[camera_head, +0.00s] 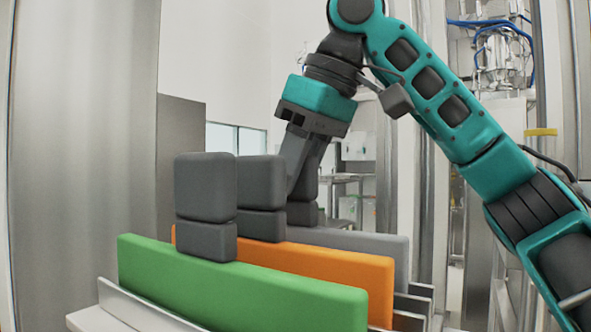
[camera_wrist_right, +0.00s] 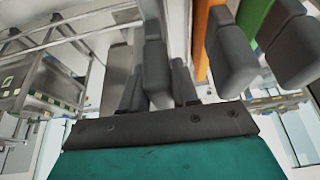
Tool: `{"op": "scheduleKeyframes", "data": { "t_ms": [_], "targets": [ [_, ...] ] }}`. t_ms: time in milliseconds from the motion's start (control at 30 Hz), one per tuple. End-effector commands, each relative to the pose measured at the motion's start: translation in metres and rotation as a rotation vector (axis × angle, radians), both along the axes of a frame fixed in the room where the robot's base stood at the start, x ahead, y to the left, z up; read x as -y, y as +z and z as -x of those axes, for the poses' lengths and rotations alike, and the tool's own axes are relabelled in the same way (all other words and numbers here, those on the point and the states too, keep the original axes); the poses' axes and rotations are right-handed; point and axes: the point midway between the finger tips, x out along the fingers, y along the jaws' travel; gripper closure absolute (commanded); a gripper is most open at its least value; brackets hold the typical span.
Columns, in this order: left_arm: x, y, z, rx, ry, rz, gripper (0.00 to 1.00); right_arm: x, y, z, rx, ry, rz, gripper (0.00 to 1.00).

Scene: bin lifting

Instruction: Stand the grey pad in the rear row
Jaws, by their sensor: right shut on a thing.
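The grey pad (camera_head: 388,248) stands upright on its long edge behind the orange pad, in the rearmost place of the three. Its dark handle (camera_head: 303,213) shows partly, behind the orange pad's handle. My right gripper (camera_head: 302,178) reaches down from above and is shut on that handle. In the right wrist view the handle (camera_wrist_right: 155,65) sits between my two fingers. The grey pad's lower edge is hidden in the head view, so I cannot tell whether it touches the rack. My left gripper is not in view.
Metal rack rails (camera_head: 140,312) show at the lower left. Lab equipment stands in the background.

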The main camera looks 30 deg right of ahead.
Motion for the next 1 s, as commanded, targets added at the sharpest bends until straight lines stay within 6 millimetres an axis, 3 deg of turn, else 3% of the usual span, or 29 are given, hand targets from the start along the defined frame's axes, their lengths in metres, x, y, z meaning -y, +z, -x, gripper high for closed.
{"op": "scheduleKeyframes", "data": {
  "t_ms": [133,167,467,767,1000],
  "targets": [
    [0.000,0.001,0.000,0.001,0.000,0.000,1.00,0.000,0.001,0.000,0.003,0.000,-0.002,1.00],
    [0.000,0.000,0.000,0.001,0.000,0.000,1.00,0.000,0.001,0.000,0.002,0.000,-0.001,0.69],
    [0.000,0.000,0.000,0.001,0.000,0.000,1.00,0.000,0.000,0.000,0.001,0.000,-0.001,0.41],
    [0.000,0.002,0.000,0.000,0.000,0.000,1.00,0.000,0.003,0.001,-0.002,0.000,0.001,0.40],
    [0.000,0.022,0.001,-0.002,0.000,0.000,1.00,0.008,0.042,0.014,0.005,-0.003,0.001,0.40]
  ]
}}
